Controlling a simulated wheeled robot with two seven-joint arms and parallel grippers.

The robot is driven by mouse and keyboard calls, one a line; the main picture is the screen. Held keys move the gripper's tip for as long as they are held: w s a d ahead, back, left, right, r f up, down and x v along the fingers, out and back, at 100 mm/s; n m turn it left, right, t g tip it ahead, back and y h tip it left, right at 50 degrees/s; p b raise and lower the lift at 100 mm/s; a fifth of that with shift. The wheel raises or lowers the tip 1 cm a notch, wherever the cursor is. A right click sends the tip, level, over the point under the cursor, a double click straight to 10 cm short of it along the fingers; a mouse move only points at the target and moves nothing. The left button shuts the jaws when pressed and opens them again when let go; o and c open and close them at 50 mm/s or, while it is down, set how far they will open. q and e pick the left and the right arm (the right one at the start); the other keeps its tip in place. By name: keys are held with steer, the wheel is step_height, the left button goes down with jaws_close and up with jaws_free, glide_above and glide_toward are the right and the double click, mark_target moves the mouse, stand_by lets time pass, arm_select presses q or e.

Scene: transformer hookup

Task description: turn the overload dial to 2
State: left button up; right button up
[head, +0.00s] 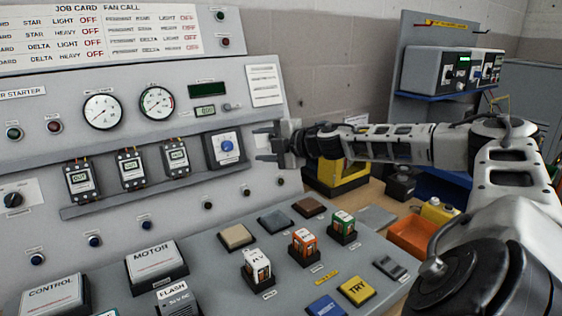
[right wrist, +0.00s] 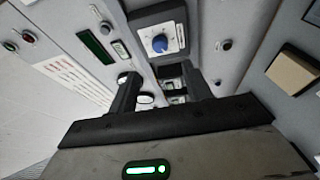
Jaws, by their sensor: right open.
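The overload dial is a blue knob (head: 227,146) on a white plate in a dark square housing, on the upright grey panel. In the right wrist view the blue knob (right wrist: 160,43) shows ahead, a little above the gap between my fingers. My right gripper (head: 262,143) is just right of the dial housing in the head view, apart from the knob. In the right wrist view its two dark fingers (right wrist: 160,90) are spread with nothing between them. The dial's numbers are too small to read. My left gripper is not in view.
Left of the dial, several contactor-like modules (head: 131,169) sit on a ledge. Gauges (head: 157,102) and a green display (head: 207,90) are above. The sloped desk (head: 207,245) below carries coloured blocks. A yellow-and-black object (head: 340,172) stands behind my right forearm.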

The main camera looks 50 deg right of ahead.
steer(key=shift+b+v, duration=1.9)
steer(key=shift+v, duration=0.9)
